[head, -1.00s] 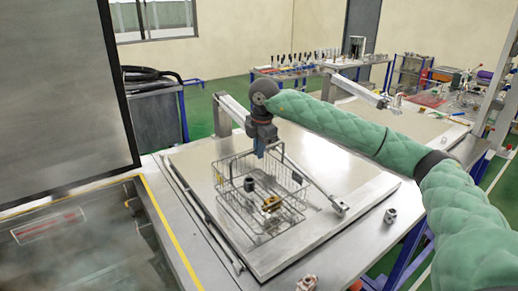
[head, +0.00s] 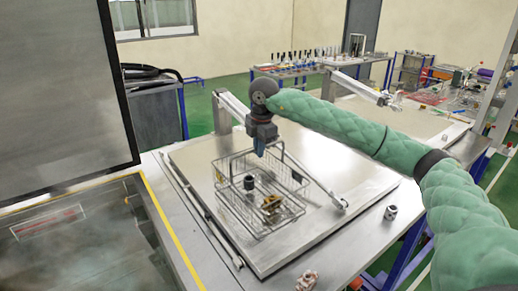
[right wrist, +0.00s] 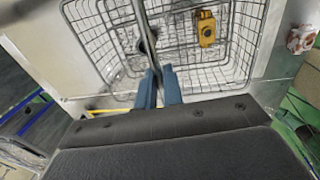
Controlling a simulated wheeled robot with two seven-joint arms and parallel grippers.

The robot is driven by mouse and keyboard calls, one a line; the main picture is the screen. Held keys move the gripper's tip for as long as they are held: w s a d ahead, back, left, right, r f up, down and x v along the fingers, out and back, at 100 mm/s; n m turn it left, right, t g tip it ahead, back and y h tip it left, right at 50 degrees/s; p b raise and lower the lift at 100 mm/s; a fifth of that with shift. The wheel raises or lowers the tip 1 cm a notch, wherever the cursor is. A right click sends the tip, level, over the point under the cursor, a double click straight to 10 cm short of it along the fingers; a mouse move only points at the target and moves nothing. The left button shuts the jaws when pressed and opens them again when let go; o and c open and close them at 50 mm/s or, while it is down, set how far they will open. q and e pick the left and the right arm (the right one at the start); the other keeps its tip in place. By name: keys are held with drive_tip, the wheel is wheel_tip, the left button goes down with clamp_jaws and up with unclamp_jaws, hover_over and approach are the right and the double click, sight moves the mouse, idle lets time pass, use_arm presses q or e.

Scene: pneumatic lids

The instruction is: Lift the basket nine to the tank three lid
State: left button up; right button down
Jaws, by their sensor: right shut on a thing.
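The wire basket (head: 262,228) is over the closed metal lid (head: 345,172) of a tank, in the middle of the head view. It holds a dark cylindrical part and a yellow-brass part (head: 271,206); the yellow part also shows in the right wrist view (right wrist: 206,28). My right gripper (head: 262,150) is above the basket, its blue fingers shut on the basket's handle, as the right wrist view (right wrist: 159,85) shows. I cannot tell whether the basket's bottom touches the lid. My left gripper is not in view.
An open tank (head: 85,240) with hazy liquid lies at the left, beneath a raised dark panel (head: 60,100). Small metal fittings (head: 391,212) and (head: 307,281) sit on the bench near its right and front edges. Another lidded tank (head: 420,130) stands behind my right arm.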

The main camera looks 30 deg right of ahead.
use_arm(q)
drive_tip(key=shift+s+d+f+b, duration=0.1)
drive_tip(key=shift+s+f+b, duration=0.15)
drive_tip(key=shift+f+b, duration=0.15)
use_arm(e)
drive_tip(key=shift+f, duration=0.35)
